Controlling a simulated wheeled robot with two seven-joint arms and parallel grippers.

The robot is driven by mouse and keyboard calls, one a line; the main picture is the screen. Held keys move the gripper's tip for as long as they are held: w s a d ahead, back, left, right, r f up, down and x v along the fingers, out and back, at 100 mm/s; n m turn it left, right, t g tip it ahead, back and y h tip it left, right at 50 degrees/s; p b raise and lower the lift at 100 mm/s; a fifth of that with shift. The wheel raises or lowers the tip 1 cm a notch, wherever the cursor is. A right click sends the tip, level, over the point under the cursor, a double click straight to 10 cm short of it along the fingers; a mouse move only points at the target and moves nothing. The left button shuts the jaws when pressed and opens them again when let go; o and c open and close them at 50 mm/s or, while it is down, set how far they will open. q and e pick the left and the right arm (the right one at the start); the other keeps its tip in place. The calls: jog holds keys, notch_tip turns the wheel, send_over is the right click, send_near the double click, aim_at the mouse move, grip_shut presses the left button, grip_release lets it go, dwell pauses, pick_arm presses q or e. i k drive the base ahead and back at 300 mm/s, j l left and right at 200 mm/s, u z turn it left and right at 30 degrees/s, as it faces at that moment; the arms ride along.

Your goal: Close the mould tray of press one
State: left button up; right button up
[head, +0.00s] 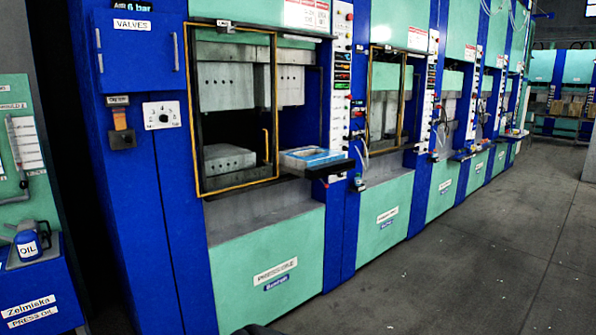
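The nearest press (267,240), blue and green with a label on its lower front panel, stands in the middle of the head view. A yellow-edged guard frame (234,187) surrounds the left part of its opening. Inside, a grey lower block (228,160) lies below a grey upper block (222,88), with a gap between them. I cannot tell whether this is the mould tray. Neither of my grippers is in view.
A blue valve cabinet (138,50) stands left of the opening. An oil can (28,242) sits on a blue stand at the far left. More presses (386,215) run back to the right, with small ledges sticking out. The grey floor (470,260) at right is clear.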

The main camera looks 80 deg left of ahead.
aim_at(311, 163)
jog(key=u, duration=1.95)
